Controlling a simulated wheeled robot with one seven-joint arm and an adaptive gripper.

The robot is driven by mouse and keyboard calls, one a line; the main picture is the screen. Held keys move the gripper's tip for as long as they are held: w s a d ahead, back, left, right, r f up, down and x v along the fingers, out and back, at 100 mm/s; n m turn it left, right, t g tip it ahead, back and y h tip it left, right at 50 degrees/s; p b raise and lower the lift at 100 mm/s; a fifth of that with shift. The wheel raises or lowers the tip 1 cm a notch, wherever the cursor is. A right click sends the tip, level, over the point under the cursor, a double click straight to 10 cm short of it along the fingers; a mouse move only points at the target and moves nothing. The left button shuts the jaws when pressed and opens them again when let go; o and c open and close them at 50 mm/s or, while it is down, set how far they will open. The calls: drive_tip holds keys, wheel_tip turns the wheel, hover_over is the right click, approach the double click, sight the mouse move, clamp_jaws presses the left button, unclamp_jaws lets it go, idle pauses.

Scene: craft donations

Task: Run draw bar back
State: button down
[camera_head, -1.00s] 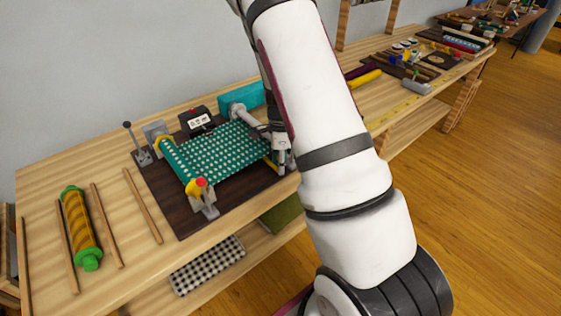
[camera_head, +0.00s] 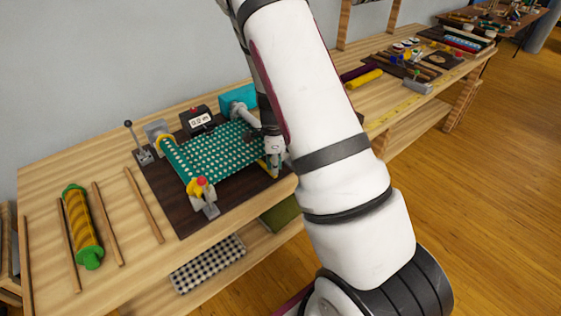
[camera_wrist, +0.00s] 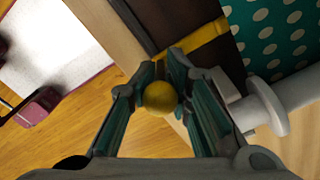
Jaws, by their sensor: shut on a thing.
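My gripper (camera_head: 274,170) is at the right front of the dark board, partly hidden by my arm. In the wrist view my gripper (camera_wrist: 160,90) is shut on a round yellow knob (camera_wrist: 160,98). A yellow bar (camera_wrist: 203,39) shows just beyond the fingertips, across the board's edge; whether it joins the knob is hidden. In the head view this yellow bar (camera_head: 263,167) shows as a small piece left of my gripper. Teal polka-dot cloth (camera_head: 213,152) lies stretched over the dark board (camera_head: 185,217), from a roller at left towards a grey roller (camera_head: 243,115).
A lever (camera_head: 131,136), a counter box (camera_head: 201,121) and a red-topped clamp (camera_head: 203,192) stand around the board. A green-ended patterned roll (camera_head: 82,225) and several wooden sticks lie at left. Checked cloth (camera_head: 208,263) is on the shelf below.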

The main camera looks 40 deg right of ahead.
drive_tip(key=a, duration=0.5)
drive_tip(key=a+p, duration=0.1)
drive_tip(key=a, duration=0.5)
drive_tip(key=a+p, duration=0.1)
drive_tip(key=a, duration=0.5)
drive_tip(key=shift+r, duration=0.3)
drive_tip(key=c, duration=1.6)
unclamp_jaws()
drive_tip(key=shift+s+a, duration=0.1)
drive_tip(key=shift+s, duration=0.05)
drive_tip(key=shift+f, duration=0.1)
wheel_tip(320, 180, up, 12)
drive_tip(key=shift+s, duration=0.1)
